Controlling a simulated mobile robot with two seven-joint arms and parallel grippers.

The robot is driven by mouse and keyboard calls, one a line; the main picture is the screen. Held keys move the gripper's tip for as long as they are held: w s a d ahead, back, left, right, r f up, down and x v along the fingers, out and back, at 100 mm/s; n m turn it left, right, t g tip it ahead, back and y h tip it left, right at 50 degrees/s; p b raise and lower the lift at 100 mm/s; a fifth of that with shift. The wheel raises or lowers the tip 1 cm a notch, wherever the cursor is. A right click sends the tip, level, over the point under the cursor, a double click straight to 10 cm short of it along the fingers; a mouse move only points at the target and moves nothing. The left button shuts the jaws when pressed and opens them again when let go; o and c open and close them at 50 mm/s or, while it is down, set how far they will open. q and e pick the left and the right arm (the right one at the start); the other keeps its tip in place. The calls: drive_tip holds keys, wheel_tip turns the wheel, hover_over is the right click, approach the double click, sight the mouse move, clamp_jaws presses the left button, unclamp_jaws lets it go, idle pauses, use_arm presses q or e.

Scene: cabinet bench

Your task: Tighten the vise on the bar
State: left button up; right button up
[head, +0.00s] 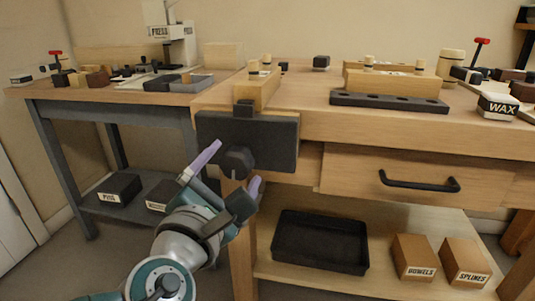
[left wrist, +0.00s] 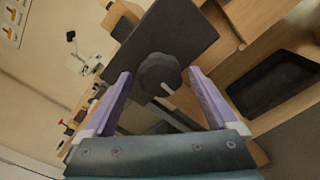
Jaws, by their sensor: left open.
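The dark vise (head: 275,140) is mounted on the front left corner of the wooden bench. Its round dark knob (head: 237,161) sticks out from the front plate, and the knob also shows in the left wrist view (left wrist: 158,74). A pale wooden bar (head: 258,92) lies at the top of the vise, behind a small dark block. My left gripper (head: 232,166) is open, its purple fingers on either side of the knob in the picture. In the left wrist view the knob sits between and beyond the fingertips (left wrist: 160,75); I cannot tell whether they touch it. My right gripper is not visible.
A closed drawer with a black handle (head: 418,183) is right of the vise. Below it, a black tray (head: 320,241) and two labelled boxes (head: 413,257) sit on the lower shelf. A grey-legged side table (head: 110,110) stands left. The bench top holds several wooden blocks and tools.

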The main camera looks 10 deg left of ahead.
use_arm(q)
drive_tip(key=shift+s+p, duration=1.1)
drive_tip(key=shift+s, duration=1.2)
drive_tip(key=shift+s+a+p, duration=0.1)
drive_tip(key=shift+s+p, duration=0.25)
drive_tip(key=shift+s, duration=0.75)
drive_tip(key=shift+a, duration=0.1)
